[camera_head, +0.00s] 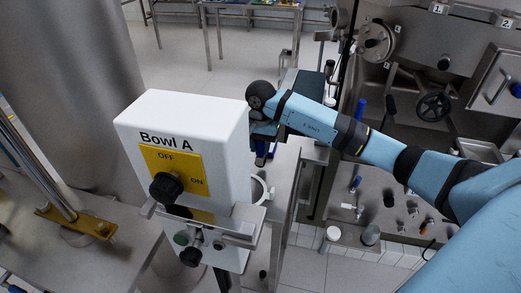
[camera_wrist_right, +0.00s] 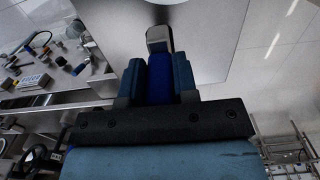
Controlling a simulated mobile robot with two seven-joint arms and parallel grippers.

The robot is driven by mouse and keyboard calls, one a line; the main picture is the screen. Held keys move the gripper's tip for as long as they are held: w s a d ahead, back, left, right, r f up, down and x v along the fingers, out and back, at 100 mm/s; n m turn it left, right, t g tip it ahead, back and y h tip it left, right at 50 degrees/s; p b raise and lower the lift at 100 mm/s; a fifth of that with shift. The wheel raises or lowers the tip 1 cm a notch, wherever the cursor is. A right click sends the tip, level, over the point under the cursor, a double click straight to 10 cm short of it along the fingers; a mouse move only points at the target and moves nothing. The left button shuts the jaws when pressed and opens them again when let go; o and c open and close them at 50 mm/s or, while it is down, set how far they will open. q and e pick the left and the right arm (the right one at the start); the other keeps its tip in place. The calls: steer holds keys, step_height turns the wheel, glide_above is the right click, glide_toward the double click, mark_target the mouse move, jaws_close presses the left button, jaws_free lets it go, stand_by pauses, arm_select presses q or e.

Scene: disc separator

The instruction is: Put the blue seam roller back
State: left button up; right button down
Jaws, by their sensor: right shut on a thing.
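My right gripper (camera_wrist_right: 160,75) is shut on the blue seam roller (camera_wrist_right: 160,88). Its blue handle lies between the two fingers and its grey head (camera_wrist_right: 158,38) points away from the palm. In the head view my right gripper (camera_head: 262,150) hangs just behind the right side of the white Bowl A box, pointing down, and is partly hidden by it. A dark blue bit below it may be the roller; it is too small to be sure. My left gripper is in neither view.
The white Bowl A box (camera_head: 225,125) with its yellow switch plate (camera_head: 190,160) stands close to my right gripper. A white ring (camera_head: 258,188) sits below it. A steel counter (camera_head: 345,215) with small tools and a machine with handwheels (camera_head: 434,105) lie at right.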

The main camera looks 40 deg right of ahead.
step_height(320, 180, down, 2)
steer(key=shift+f, duration=0.1)
steer(key=shift+f, duration=0.15)
steer(key=c, duration=0.9)
jaws_free()
steer(key=shift+r, duration=0.35)
step_height(320, 180, up, 12)
steer(key=shift+f+b, duration=0.1)
steer(key=shift+b, duration=0.55)
